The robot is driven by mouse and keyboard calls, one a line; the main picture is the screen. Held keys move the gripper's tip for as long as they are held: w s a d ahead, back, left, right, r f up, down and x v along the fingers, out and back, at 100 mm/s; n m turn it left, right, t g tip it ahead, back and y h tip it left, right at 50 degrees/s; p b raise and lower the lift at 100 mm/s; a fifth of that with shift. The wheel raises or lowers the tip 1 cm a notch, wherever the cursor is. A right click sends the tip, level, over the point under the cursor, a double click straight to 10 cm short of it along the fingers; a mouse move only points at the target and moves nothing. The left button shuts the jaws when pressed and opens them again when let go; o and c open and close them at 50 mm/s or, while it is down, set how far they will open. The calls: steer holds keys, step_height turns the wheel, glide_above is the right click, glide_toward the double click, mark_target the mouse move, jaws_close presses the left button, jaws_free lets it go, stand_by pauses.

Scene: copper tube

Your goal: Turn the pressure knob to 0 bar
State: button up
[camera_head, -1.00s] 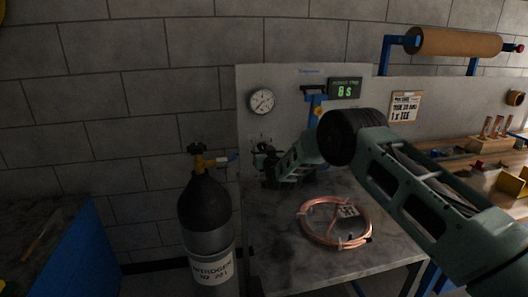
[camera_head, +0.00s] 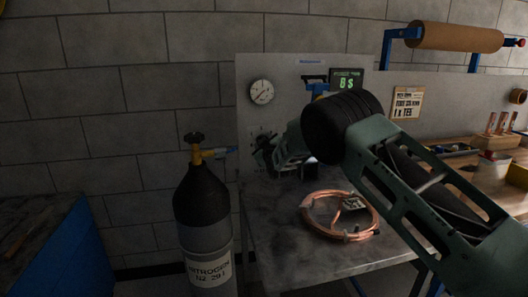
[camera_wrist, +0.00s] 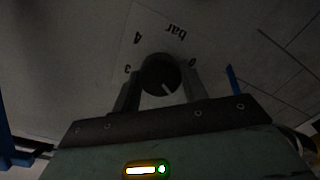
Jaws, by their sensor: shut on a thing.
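The dark round pressure knob (camera_wrist: 158,72) sits on the panel between the two fingers of my gripper (camera_wrist: 161,86) in the wrist view. The fingers are shut on its sides. A white mark on the knob points down and slightly right in that view. Printed around it are a 3 at left, a 0 at upper right and "bar" at the top.
A copper tube coil (camera_head: 318,226) lies on the bench top below my arm. A green digital display (camera_head: 347,80) and a blue tool (camera_head: 316,86) are on the panel above my wrist.

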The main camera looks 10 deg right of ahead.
steer(key=shift+a+f+n+b, duration=0.1)
steer(key=shift+n+b, duration=4.65)
steer(key=shift+n, duration=1.15)
steer(key=o, duration=1)
